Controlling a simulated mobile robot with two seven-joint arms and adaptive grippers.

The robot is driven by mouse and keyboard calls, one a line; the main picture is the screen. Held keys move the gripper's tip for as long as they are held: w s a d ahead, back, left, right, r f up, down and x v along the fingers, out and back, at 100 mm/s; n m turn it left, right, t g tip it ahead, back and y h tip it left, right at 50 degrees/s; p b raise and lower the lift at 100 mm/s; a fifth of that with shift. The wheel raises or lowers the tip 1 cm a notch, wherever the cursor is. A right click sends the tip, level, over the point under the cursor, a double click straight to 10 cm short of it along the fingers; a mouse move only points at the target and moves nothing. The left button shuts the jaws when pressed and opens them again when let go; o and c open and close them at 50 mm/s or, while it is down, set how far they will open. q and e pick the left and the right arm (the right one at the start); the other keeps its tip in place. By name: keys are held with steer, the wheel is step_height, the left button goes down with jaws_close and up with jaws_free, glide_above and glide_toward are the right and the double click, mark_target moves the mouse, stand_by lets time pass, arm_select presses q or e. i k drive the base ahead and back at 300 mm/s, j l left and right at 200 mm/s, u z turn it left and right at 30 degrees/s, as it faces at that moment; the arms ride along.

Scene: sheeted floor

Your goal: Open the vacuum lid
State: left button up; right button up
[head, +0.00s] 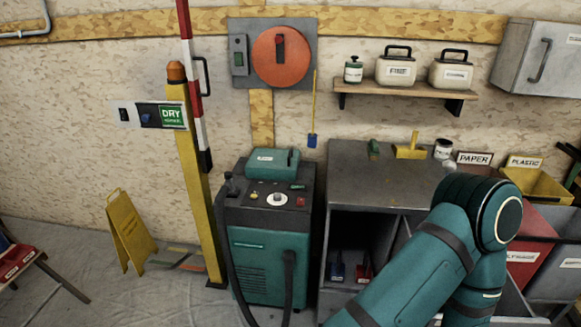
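The vacuum (268,240) is a teal and black machine standing on the floor left of the grey workbench, against the wall. Its teal lid (273,163), with a small white label, sits on the black top and looks closed. In front of the lid are a white round dial (277,199) and a small red button. A black hose (288,285) hangs down the front. My teal arm reaches in from the lower right, bent at a large joint, well right of the vacuum. Neither gripper shows.
The grey workbench (375,180) stands right of the vacuum, with labelled bins beyond it. A yellow post (195,190) with a red-white barrier stands close on the left, and a yellow floor sign (130,232) farther left. A shelf (405,90) holds containers. Floor lies open at lower left.

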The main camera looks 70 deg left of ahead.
mark_target(263, 162)
steer(key=u, duration=2.55)
steer(key=i+l, duration=0.1)
steer(key=i, duration=0.2)
steer(key=i+l, duration=0.1)
steer(key=i, duration=0.25)
